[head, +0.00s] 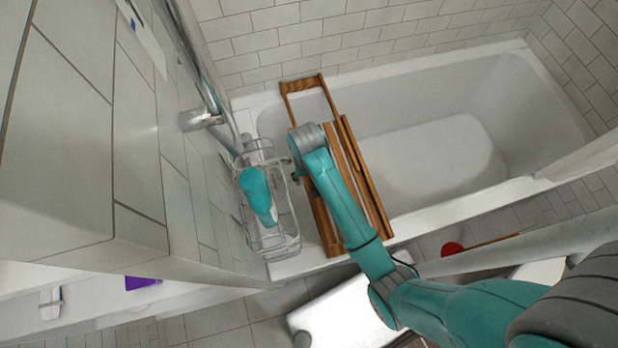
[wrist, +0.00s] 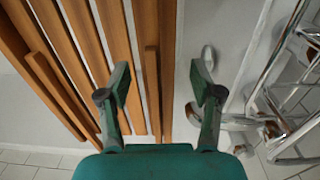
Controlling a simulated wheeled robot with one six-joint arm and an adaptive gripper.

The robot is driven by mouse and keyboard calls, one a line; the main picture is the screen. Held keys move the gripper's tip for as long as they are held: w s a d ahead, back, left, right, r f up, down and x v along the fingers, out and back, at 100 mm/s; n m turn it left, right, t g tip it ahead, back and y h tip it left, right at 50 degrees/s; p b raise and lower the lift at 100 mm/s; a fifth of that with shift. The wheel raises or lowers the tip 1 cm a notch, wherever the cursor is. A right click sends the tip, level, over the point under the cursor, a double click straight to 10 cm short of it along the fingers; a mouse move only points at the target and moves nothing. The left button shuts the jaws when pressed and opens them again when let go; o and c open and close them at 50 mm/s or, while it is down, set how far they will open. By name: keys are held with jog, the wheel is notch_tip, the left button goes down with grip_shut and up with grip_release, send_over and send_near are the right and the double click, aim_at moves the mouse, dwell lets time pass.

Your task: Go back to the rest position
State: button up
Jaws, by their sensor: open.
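My gripper (wrist: 160,82) is open in the wrist view, its two dark green fingers spread with nothing held between them. Behind the fingertips are the wooden slats of the bath tray (wrist: 82,35) and a pale surface. In the head view my teal arm reaches over the tray (head: 370,195), its grey wrist joint above the slats. The gripper's fingers cannot be made out in the head view.
A wire rack (head: 272,240) stands left of the tray, close to my wrist; it also shows in the wrist view (wrist: 292,125). A teal shape (head: 257,190) is at the rack. The white bathtub (head: 440,150) is empty right of the tray. A chrome pipe (head: 205,75) runs along the wall.

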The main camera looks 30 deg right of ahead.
notch_tip(320, 180, up, 9)
jog(key=shift+a+f, duration=0.15)
jog(key=s+f+t, duration=0.1)
jog(key=s+f, duration=0.2)
jog(key=s+f+t, duration=0.2)
jog(key=s+f, duration=0.1)
jog(key=s, duration=0.1)
jog(key=shift+s+f+n, duration=0.15)
jog(key=shift+n, duration=0.15)
jog(key=s+t, duration=0.2)
jog(key=s, duration=0.2)
jog(key=shift+s+f, duration=0.2)
jog(key=s, duration=0.1)
jog(key=s+r+t, duration=0.1)
jog(key=s, duration=0.1)
jog(key=s+t, duration=0.1)
jog(key=shift+s+d+r+n, duration=0.2)
jog(key=shift+s+r+n, duration=0.1)
jog(key=shift+r, duration=0.05)
jog(key=s+r+t, duration=0.4)
jog(key=s+r, duration=0.3)
jog(key=r, duration=0.4)
jog(key=s+r+n+t, duration=0.1)
jog(key=s+r+t, duration=0.2)
jog(key=s+r, duration=0.5)
notch_tip(320, 180, up, 3)
jog(key=shift+f+t, duration=0.1)
jog(key=shift+t, duration=0.3)
jog(key=shift+s, duration=0.1)
